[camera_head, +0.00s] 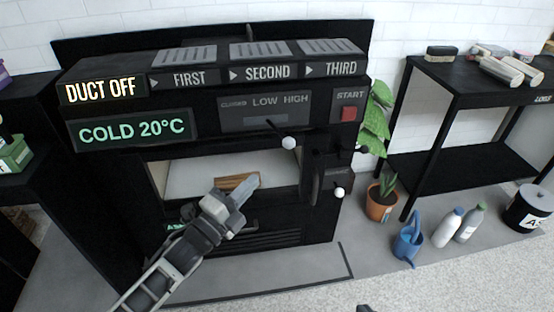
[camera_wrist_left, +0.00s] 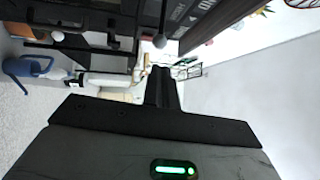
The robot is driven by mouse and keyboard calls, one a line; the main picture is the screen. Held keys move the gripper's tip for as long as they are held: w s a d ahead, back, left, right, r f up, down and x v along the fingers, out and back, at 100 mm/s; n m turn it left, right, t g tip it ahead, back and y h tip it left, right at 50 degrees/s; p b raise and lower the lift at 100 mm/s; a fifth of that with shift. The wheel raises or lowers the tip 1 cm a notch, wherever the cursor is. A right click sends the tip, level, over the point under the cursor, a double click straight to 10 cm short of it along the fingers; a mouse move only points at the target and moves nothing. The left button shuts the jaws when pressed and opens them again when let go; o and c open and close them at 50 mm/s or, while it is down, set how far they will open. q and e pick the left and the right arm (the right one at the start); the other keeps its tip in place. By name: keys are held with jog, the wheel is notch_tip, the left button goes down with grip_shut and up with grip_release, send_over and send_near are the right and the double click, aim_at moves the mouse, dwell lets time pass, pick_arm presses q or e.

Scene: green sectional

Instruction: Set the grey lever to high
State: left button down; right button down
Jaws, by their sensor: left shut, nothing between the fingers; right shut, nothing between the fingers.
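The grey lever (camera_head: 280,134) ends in a white ball knob and juts from a slot panel (camera_head: 242,121) marked CLOSED, LOW and HIGH on the black oven. Its knob hangs below the HIGH label; its exact setting is hard to tell. My left gripper (camera_head: 249,183) is shut and empty, in front of the oven opening, below and left of the knob, apart from it. In the left wrist view the shut fingers (camera_wrist_left: 162,84) point towards a white knob (camera_wrist_left: 160,41), apparently the lever's. My right gripper is not clearly seen.
A second white knob (camera_head: 340,191) sits lower right on the oven, below the red START button (camera_head: 349,113). A brown slatted piece (camera_head: 232,183) is in the opening. A potted plant (camera_head: 382,201), blue watering can (camera_head: 408,246) and bottles stand right.

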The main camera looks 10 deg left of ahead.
aim_at(285, 147)
pick_arm(q)
jog(key=b+x, duration=0.1)
jog(key=x, duration=0.9)
jog(key=shift+b, duration=0.3)
jog(key=shift+w+d, duration=0.1)
pick_arm(e)
jog(key=shift+w+a+r+t, duration=0.1)
jog(key=shift+a+r+t, duration=0.1)
jog(key=shift+r, duration=0.15)
jog(key=shift+w+a+r+t, duration=0.1)
jog(key=shift+r+t, duration=0.1)
jog(key=shift+r, duration=0.1)
pick_arm(q)
jog(key=d, duration=0.1)
jog(key=w+d+b, duration=0.1)
jog(key=w+d, duration=0.1)
jog(key=d, duration=0.1)
jog(key=shift+w+r+b, duration=0.1)
jog(key=shift+w+b, duration=0.15)
jog(key=shift+b, duration=0.05)
pick_arm(e)
jog(key=shift+a+r+t+y, duration=0.25)
jog(key=shift+r+t+y, duration=0.15)
jog(key=shift+r+y, duration=0.15)
